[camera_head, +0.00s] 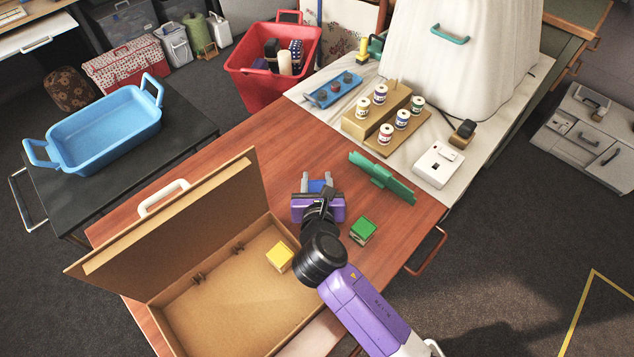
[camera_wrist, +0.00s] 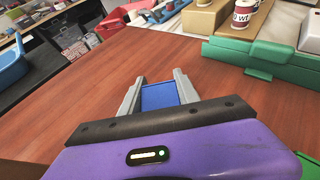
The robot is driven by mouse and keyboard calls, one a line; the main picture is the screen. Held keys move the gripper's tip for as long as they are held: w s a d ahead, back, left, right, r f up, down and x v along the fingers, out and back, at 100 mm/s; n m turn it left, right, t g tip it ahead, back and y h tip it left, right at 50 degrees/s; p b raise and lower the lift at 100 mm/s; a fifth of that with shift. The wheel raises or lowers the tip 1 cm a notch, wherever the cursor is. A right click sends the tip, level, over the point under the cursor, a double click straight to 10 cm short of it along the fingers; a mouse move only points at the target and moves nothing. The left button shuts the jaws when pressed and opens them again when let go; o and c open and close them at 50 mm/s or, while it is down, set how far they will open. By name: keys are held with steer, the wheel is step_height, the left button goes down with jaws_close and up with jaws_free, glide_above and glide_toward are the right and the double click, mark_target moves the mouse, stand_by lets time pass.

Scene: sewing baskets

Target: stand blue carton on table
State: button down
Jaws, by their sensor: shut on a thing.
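The blue carton (camera_head: 317,186) is between the fingers of my gripper (camera_head: 318,184), over the wooden table (camera_head: 262,138). In the wrist view the blue carton (camera_wrist: 160,96) shows as a flat blue face between the two grey fingers of my gripper (camera_wrist: 159,90), which are shut on it. Most of the carton's lower part is hidden behind my purple gripper body, so I cannot tell whether it touches the table.
A green carton (camera_head: 363,231) stands right of my gripper. An open brown case (camera_head: 232,310) with a yellow carton (camera_head: 280,257) lies in front. A green holder (camera_head: 381,177) and spool stands (camera_head: 377,112) are behind right. The table left of my gripper is clear.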

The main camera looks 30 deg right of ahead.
steer(key=shift+f, duration=0.3)
steer(key=c, duration=0.9)
jaws_free()
steer(key=p+v, duration=0.1)
steer(key=v, duration=1.1)
steer(key=shift+a, duration=0.1)
